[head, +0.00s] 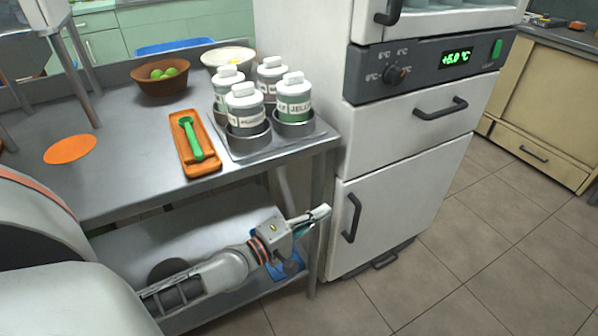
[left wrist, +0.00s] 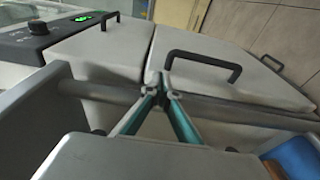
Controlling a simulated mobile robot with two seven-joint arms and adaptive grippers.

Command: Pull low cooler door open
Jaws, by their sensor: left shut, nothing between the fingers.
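The low cooler door (head: 385,212) is a white panel at the bottom of the cooler, with a dark vertical handle (head: 351,218) near its left edge. The door looks closed. My left gripper (head: 322,212) is shut and empty, a little left of the handle and apart from it in the head view. In the left wrist view, the shut fingertips (left wrist: 163,84) show in front of the low door's handle (left wrist: 203,62), with a gap between them. My right gripper is not in view.
A steel table (head: 110,180) stands left of the cooler; its leg (head: 316,225) is close to my left gripper. Its top holds jars (head: 245,108), an orange tray (head: 194,143) and a bowl (head: 160,77). A drawer (head: 420,130) sits above the low door. The tiled floor (head: 480,250) to the right is clear.

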